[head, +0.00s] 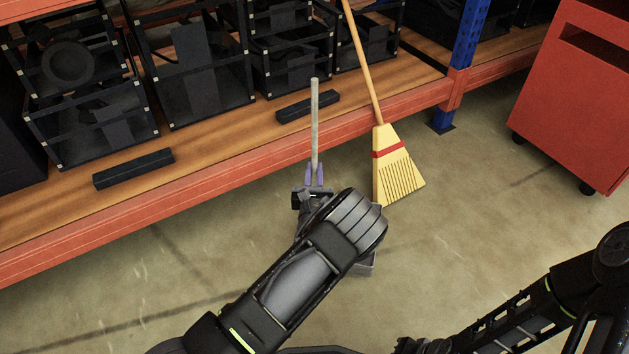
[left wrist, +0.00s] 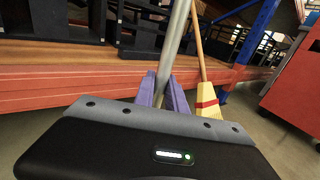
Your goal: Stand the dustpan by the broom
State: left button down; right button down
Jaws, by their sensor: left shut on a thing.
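The dustpan has a long grey handle (head: 315,125) that stands upright in front of the shelf edge. Its grey pan (head: 366,264) shows only in part, low behind my left arm. My left gripper (head: 313,178) is shut on the handle's lower part; its purple fingers also show around the handle (left wrist: 172,50) in the left wrist view. The broom (head: 397,168) has yellow bristles with a red band and leans on the shelf, just right of the dustpan. The broom also shows in the left wrist view (left wrist: 207,100). My right arm is at the lower right; its gripper is not clearly seen.
A shelf with an orange beam (head: 220,178) holds several black crates (head: 190,65) and dark bars. A blue post (head: 466,40) stands right of the broom. A red cabinet (head: 580,100) on casters is at the right. The floor between is clear.

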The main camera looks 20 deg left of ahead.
pick_arm(q)
jog(key=shift+f+b, duration=0.5)
jog(key=shift+f, duration=1.15)
jog(key=c, duration=1.8)
grip_release()
jog(key=shift+f, duration=0.15)
jog(key=o, duration=0.4)
jog(key=shift+o, duration=0.2)
jog(key=shift+r, duration=0.25)
jog(key=p, duration=0.4)
send_near(314, 180)
jog(key=shift+s+d, duration=0.2)
jog(key=shift+s, duration=0.45)
